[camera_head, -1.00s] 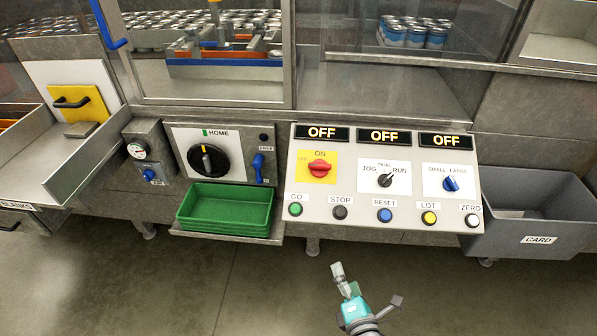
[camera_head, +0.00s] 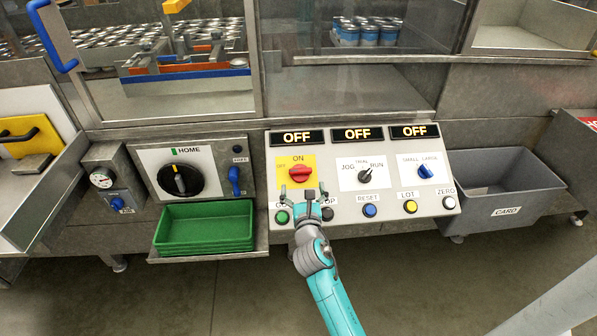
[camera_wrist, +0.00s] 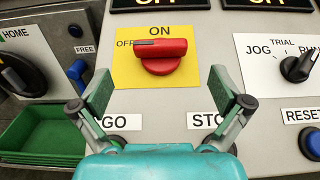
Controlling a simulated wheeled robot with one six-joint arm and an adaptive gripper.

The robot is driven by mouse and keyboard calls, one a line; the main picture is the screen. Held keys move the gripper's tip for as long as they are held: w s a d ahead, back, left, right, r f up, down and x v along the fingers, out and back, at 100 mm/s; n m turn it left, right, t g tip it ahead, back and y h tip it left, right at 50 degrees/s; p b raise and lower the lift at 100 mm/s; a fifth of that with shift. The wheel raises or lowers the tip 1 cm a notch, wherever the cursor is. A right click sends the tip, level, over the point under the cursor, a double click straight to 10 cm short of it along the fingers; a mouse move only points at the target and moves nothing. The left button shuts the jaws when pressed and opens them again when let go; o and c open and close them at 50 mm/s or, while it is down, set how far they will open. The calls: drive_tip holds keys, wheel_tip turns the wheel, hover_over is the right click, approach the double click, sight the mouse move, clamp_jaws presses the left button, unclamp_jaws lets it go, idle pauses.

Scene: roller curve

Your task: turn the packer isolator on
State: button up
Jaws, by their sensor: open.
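The packer isolator is a red rotary knob (camera_head: 300,173) on a yellow plate (camera_head: 283,184) marked OFF and ON, at the left of the sloping control panel. In the wrist view the red knob (camera_wrist: 161,55) lies level, with its dark pointer mark toward OFF at the left. The display (camera_head: 297,137) above it reads OFF. My gripper (camera_head: 303,193) is just below the knob in the head view. In the wrist view my gripper (camera_wrist: 165,95) is open and empty, its two fingers apart below the knob, not touching it.
The jog/run selector (camera_head: 365,176) and small/large selector (camera_head: 425,171) sit to the right. A row of buttons, including green GO (camera_head: 282,217) and blue RESET (camera_head: 370,210), lies below. Green trays (camera_head: 205,228) stand left and a grey card bin (camera_head: 510,180) right.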

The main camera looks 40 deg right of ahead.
sight(301, 173)
drive_tip(key=x, duration=0.7)
drive_tip(key=shift+w+d, duration=0.1)
drive_tip(key=c, duration=1.2)
drive_tip(key=shift+o, duration=0.2)
